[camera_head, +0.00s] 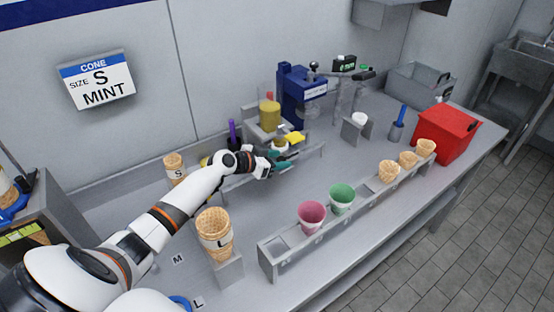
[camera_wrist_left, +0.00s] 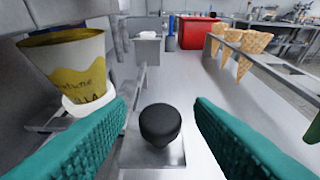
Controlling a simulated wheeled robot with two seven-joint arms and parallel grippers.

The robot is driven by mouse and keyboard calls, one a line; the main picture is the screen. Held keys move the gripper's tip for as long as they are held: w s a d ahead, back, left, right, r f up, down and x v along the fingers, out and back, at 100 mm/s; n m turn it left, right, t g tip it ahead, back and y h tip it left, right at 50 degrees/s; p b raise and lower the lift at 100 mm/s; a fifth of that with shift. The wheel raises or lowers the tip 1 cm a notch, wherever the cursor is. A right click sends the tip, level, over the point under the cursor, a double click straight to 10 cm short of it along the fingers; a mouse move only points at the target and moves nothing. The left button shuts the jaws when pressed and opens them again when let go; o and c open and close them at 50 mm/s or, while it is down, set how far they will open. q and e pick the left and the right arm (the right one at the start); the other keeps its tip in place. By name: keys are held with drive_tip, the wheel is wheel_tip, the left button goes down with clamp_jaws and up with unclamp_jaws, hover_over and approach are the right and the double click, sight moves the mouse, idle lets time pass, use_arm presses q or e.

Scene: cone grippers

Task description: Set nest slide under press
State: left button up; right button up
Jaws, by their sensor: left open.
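The nest slide is a metal plate (camera_wrist_left: 150,153) with a black knob (camera_wrist_left: 162,124), in the left wrist view. My left gripper (camera_head: 280,160) is open, its teal fingers on either side of the knob with gaps to both. Left of the knob, a cup with a yellow label (camera_wrist_left: 68,70) sits in a white ring (camera_wrist_left: 92,103). The blue press (camera_head: 297,95) stands at the back, beyond my left gripper in the head view. The gripper hides most of the slide there. My right gripper is not in view.
A yellow container (camera_head: 269,116) stands left of the press. A front rack (camera_head: 290,253) holds pink and green cups (camera_head: 342,196) and several cones (camera_head: 408,159). A large cone marked L (camera_head: 215,228) stands near my left forearm. A red box (camera_head: 446,133) is at the right.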

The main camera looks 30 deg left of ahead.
use_arm(q)
drive_tip(key=shift+s, duration=0.1)
drive_tip(key=b+v, duration=0.2)
drive_tip(key=v, duration=0.9)
drive_tip(key=shift+s+a, duration=0.2)
drive_tip(key=shift+s, duration=0.1)
drive_tip(key=shift+r, duration=0.2)
